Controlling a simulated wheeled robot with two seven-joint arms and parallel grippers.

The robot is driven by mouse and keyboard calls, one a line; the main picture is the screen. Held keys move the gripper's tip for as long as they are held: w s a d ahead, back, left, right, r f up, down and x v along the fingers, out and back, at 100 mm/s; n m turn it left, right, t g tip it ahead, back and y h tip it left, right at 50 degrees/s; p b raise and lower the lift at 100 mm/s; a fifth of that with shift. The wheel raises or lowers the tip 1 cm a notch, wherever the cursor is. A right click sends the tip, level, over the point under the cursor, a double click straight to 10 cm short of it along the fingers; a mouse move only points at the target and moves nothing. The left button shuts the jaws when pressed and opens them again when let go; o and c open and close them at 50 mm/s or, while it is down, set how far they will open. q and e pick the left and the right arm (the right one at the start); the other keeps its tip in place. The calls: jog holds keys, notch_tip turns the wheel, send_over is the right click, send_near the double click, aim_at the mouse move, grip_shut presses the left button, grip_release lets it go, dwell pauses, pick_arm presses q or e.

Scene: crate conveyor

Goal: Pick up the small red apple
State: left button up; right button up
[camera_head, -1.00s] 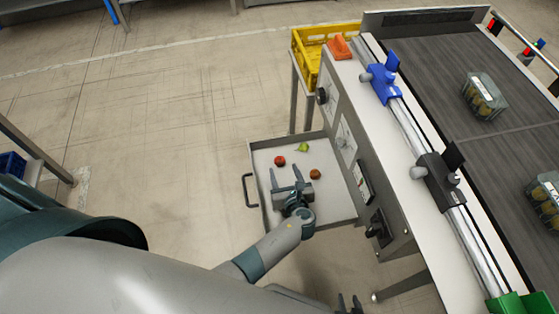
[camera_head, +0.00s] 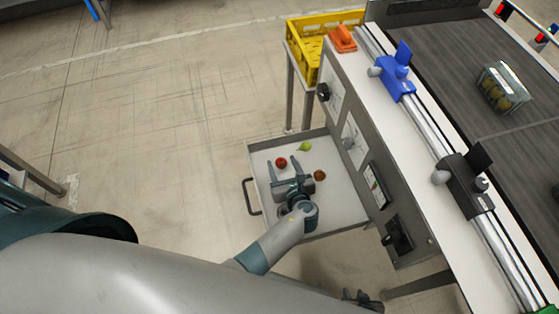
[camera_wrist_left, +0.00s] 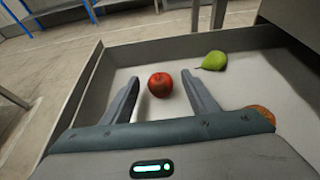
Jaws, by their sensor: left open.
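The small red apple (camera_head: 281,163) lies in the open drawer (camera_head: 345,208). In the left wrist view the red apple (camera_wrist_left: 160,85) sits between the two fingers, with a visible gap on each side. My left gripper (camera_head: 283,166) is open and empty, its fingers pointing to the far side of the drawer; it also shows in the left wrist view (camera_wrist_left: 161,77). The tips of my right gripper (camera_head: 361,298) show at the bottom edge of the head view, too small to judge.
A green pear (camera_head: 305,146) and a brownish-orange fruit (camera_head: 320,175) lie near the apple. The drawer walls surround them. The conveyor frame (camera_head: 360,150) stands to the right, with a yellow crate (camera_head: 303,50) behind. Clear floor lies to the left.

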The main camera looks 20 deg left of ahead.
aim_at(282, 166)
pick_arm(q)
jog(key=c, duration=1.1)
